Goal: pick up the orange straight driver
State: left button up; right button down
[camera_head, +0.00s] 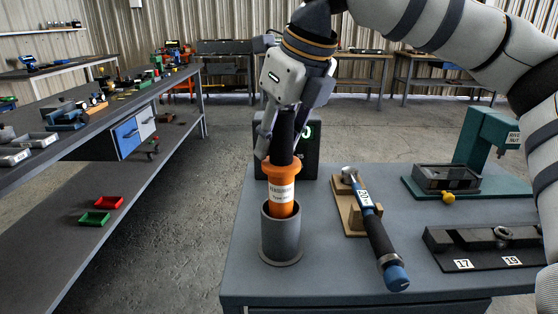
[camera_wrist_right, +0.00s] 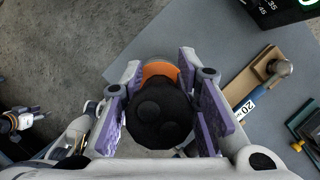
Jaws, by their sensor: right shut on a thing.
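The orange straight driver (camera_head: 281,184) stands upright with its lower end inside the grey cylindrical holder (camera_head: 281,238) at the table's left front. It has a black grip on top and a white label on its orange body. My right gripper (camera_head: 280,140) comes from above and is shut on the black grip. In the right wrist view the round black top of the driver (camera_wrist_right: 160,112) sits between the purple-padded fingers, with a bit of orange beyond. The driver's tip is hidden in the holder. My left gripper does not show in the head view.
A blue-and-black torque wrench (camera_head: 372,222) lies across a wooden stand (camera_head: 350,214) to the right. A dark socket tray (camera_head: 480,250), a green press (camera_head: 486,140) and a black box with green digits (camera_head: 303,165) are also on the table.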

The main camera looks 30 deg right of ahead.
notch_tip(320, 180, up, 21)
dwell(0.8)
jog(key=shift+s, duration=0.1)
